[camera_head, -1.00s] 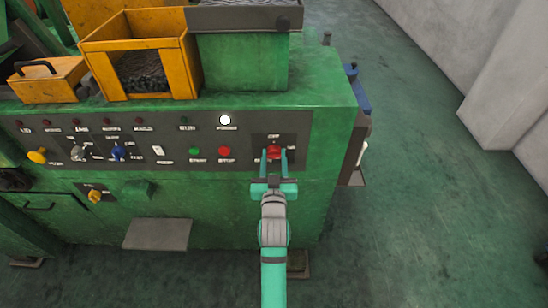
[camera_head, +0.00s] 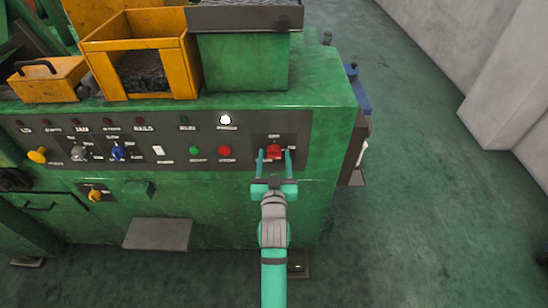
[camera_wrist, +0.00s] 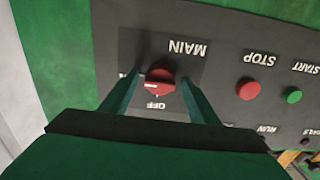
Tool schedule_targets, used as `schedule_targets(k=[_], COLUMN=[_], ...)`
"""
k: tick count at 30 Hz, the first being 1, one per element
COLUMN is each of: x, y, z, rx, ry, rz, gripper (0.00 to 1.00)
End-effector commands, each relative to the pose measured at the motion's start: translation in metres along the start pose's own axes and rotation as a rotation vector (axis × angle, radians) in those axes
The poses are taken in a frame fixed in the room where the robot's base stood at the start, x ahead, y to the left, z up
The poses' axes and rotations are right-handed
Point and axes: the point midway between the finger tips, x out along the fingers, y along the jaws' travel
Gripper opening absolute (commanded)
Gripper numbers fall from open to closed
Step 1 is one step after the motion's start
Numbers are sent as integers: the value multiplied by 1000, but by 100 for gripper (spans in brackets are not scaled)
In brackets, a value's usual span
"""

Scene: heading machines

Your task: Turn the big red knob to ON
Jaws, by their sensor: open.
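The big red knob (camera_head: 273,152) sits on a dark plate at the right end of the control panel, under an OFF label. It also shows in the wrist view (camera_wrist: 161,78), where the picture is upside down. The word MAIN is on the other side, and the ON label is mostly hidden by a finger. My gripper (camera_head: 275,156) is open, with one teal finger on each side of the knob. In the wrist view the fingers (camera_wrist: 160,83) flank it with small apparent gaps; contact is unclear.
A red STOP button (camera_head: 225,150) and a green START button (camera_head: 195,150) are left of the knob. A lit white lamp (camera_head: 225,120) is above. An orange bin (camera_head: 183,70) stands on the machine.

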Motion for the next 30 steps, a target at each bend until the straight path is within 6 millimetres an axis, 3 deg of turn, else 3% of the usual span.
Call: schedule_targets(k=[18,30], x=[-92,-106], y=[0,0], z=[1,0], rx=[0,0], ry=[-2,0], rz=[0,0], gripper=[55,55])
